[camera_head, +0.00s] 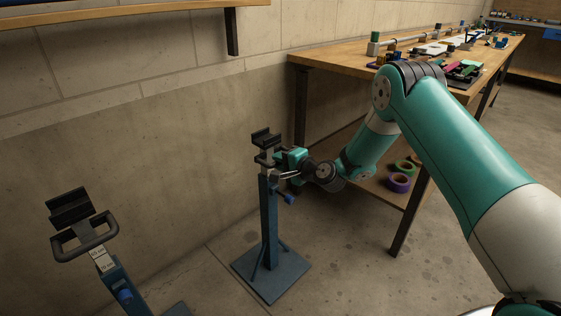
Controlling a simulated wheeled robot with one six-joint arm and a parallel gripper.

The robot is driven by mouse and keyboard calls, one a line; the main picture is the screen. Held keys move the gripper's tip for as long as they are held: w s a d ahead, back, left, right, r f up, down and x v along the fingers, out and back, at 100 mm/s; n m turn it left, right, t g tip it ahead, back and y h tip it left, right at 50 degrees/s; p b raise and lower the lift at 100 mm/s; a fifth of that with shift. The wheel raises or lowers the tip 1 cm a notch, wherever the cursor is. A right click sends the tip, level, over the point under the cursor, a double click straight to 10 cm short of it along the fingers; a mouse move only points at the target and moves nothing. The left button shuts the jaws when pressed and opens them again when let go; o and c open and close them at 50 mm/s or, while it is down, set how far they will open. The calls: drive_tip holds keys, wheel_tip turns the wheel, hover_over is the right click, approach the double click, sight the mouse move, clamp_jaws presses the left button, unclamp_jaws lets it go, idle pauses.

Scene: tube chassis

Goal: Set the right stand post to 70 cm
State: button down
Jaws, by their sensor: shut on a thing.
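The right stand (269,225) stands upright on a square blue base plate near the wall. Its dark cradle (264,138) tops a short inner post above the blue column. A blue clamp knob (288,198) sits on the column's right side, near its top. My gripper (276,160) reaches in from the right, just below the cradle, and is shut on the right stand's handle. The fingers and most of the handle are small and partly hidden. I cannot read any scale on this post.
A second, left stand (112,280) is at the front left, with a loop handle (85,238) and a white scale label (102,260). A cluttered wooden workbench (330,60) stands right, with tape rolls (398,183) on its lower shelf. Floor between the stands is clear.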

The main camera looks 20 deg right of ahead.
sight(272, 144)
wheel_tip(272, 144, up, 5)
drive_tip(key=p, duration=0.3)
drive_tip(key=shift+r+p, duration=0.15)
drive_tip(key=shift+p, duration=0.2)
drive_tip(key=c, duration=1.1)
unclamp_jaws()
drive_tip(key=v, duration=1.7)
drive_tip(key=shift+s+d+b, duration=0.15)
drive_tip(key=shift+s+b, duration=0.05)
drive_tip(key=shift+b, duration=0.1)
